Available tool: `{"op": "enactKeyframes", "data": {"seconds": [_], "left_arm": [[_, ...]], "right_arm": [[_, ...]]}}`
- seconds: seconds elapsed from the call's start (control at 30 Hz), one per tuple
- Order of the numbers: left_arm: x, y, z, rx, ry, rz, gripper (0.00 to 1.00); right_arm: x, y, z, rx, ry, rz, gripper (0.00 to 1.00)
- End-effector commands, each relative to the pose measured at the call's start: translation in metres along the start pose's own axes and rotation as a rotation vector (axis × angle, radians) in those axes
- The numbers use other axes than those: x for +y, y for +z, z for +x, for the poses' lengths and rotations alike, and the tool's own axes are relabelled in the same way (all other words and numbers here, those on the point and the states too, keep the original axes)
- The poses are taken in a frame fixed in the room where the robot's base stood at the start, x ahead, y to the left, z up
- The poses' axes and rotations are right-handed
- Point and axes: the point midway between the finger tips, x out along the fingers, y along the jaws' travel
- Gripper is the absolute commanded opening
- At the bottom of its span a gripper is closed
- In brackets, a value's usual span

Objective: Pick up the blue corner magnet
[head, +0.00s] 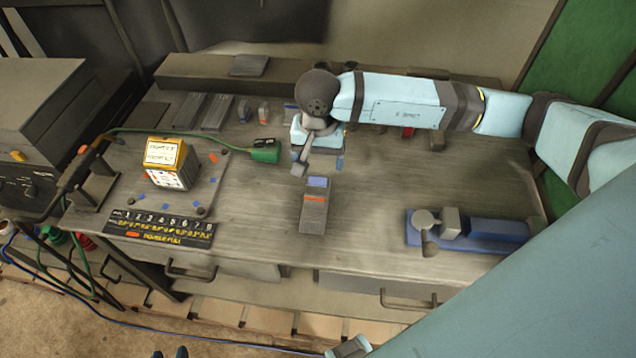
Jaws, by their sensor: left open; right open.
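A small blue piece (290,107) stands in the row at the back of the bench, just left of my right wrist. It may be the blue corner magnet, but it is too small and too covered to be sure. My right gripper (316,160) is open, points down over the middle of the bench and hides part of that row. It is nearer the front than the blue piece. I see nothing held in it. Two dark tips at the bottom edge appear to be my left gripper (169,353), open and empty, below the bench front.
A grey meter (315,210) lies just in front of my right gripper. A blue-based vise (490,232) is at right.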

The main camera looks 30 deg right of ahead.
Motion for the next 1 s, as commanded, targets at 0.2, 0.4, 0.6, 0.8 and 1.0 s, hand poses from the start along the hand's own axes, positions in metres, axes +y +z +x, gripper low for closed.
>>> {"op": "enactKeyframes", "data": {"seconds": [0.2, 0.4, 0.6, 0.8, 1.0], "left_arm": [[0.000, -0.005, -0.003, 0.000, 0.000, 0.001, 0.43], [0.000, -0.007, -0.005, 0.000, 0.000, 0.001, 0.43], [0.000, -0.016, -0.011, -0.001, 0.000, 0.000, 0.43], [0.001, -0.018, -0.012, 0.000, 0.000, -0.001, 0.43], [0.001, -0.018, -0.011, 0.000, 0.000, -0.001, 0.43]], "right_arm": [[0.000, 0.001, 0.036, -0.003, 0.000, 0.001, 0.81], [-0.001, 0.001, 0.049, -0.003, 0.000, 0.002, 0.81], [-0.002, 0.001, 0.078, -0.005, 0.001, 0.003, 0.81], [-0.002, 0.000, 0.096, -0.003, -0.002, 0.001, 0.81], [-0.002, 0.000, 0.096, -0.002, -0.002, 0.001, 0.81]]}}
